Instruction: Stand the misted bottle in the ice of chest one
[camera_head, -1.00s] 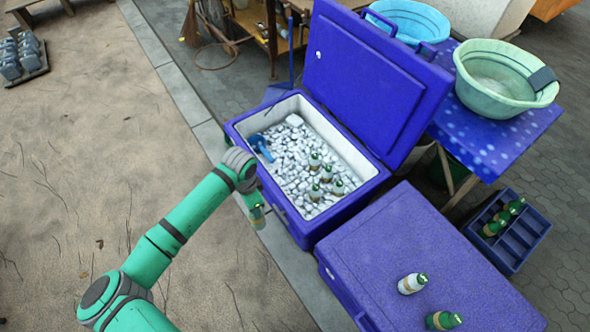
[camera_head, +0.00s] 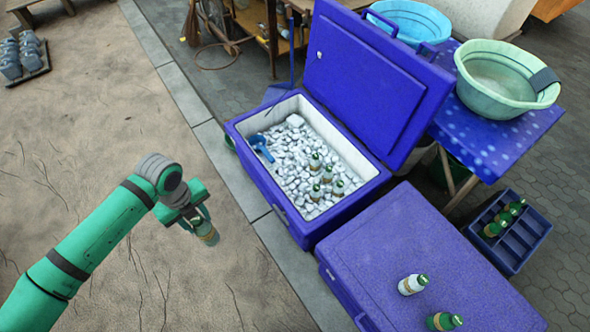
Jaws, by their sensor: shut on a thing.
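My gripper (camera_head: 198,212) is shut on a bottle (camera_head: 208,236) with a tan band, which hangs below the jaws over the sandy ground. It is too small to tell whether its glass is misted. The open blue chest (camera_head: 262,178) holds pale ice (camera_head: 289,162), right of my gripper and apart from it. Several green-capped bottles (camera_head: 327,174) stand in the ice toward its right side. No chest number is readable. A whitish, frosted-looking bottle (camera_head: 412,284) and a green bottle (camera_head: 443,321) are on the closed blue chest (camera_head: 400,235).
A blue scoop (camera_head: 261,147) lies at the ice's left end. The raised lid (camera_head: 370,75) stands behind the open chest. A blue crate (camera_head: 520,240) holds green bottles at right. Basins (camera_head: 500,85) sit on a blue table. The ice's left and front parts have free room.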

